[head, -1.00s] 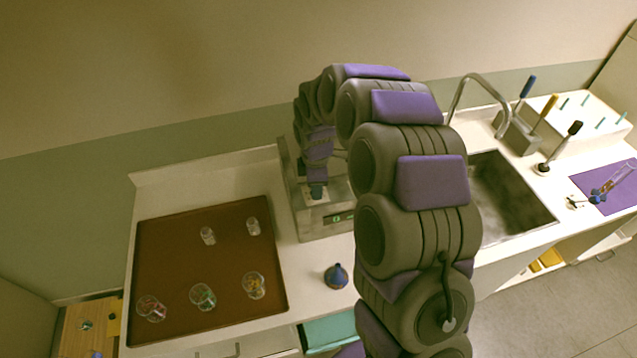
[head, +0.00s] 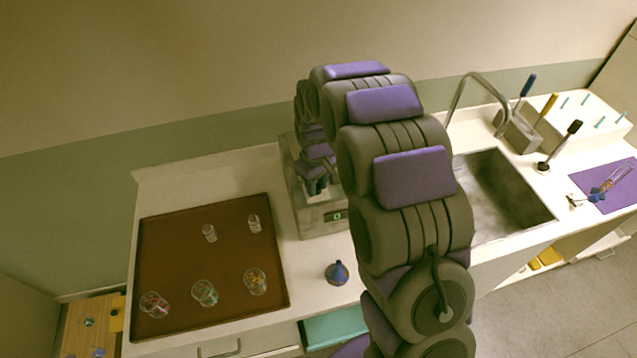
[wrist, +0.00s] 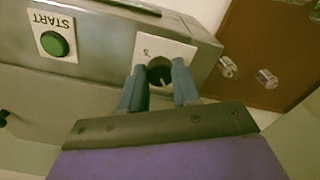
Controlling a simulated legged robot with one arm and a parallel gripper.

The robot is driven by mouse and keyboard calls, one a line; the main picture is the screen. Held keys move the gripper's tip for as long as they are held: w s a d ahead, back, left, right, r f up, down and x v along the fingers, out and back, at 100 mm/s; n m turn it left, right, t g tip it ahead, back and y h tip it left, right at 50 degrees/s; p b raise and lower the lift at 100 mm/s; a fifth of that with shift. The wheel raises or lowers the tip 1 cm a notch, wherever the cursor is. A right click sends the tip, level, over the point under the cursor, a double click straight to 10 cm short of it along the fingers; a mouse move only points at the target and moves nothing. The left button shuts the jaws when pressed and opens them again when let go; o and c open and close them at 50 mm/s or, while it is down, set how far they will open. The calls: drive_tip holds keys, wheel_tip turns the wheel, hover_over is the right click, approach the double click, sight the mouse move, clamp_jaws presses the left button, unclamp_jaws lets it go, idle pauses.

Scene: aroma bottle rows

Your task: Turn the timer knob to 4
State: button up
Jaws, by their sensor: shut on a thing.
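The timer knob (wrist: 158,76) is a dark round knob on a white dial plate (wrist: 180,47) in the wrist view. The plate is on a grey metal machine (wrist: 98,27), which also shows in the head view (head: 320,222). My gripper (wrist: 160,68) has one blue-grey finger on each side of the knob and is shut on it. A pale pointer line shows on the knob. Most of the dial's markings are hidden or too small to read. In the head view my gripper (head: 317,186) is over the machine and hides the knob.
A green START button (wrist: 55,44) is on the same machine face. A brown tray (head: 180,255) with several glass vessels lies to the left. A blue funnel-shaped item (head: 337,273) stands in front of the machine. The sink (head: 505,190) is to the right.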

drive_tip(key=m, duration=0.5)
drive_tip(key=shift+w+r+m, duration=0.15)
drive_tip(key=shift+w+m, duration=0.05)
drive_tip(key=shift+m, duration=0.1)
drive_tip(key=m+p, duration=0.1)
drive_tip(key=m, duration=0.4)
drive_tip(key=m+p, duration=0.1)
drive_tip(key=m, duration=0.4)
drive_tip(key=shift+m, duration=0.4)
drive_tip(key=m+p, duration=0.1)
drive_tip(key=m, duration=0.4)
drive_tip(key=shift+m+p, duration=0.3)
drive_tip(key=shift+p, duration=0.05)
drive_tip(key=o, duration=1.1)
drive_tip(key=shift+a, duration=0.1)
drive_tip(key=shift+c, duration=0.2)
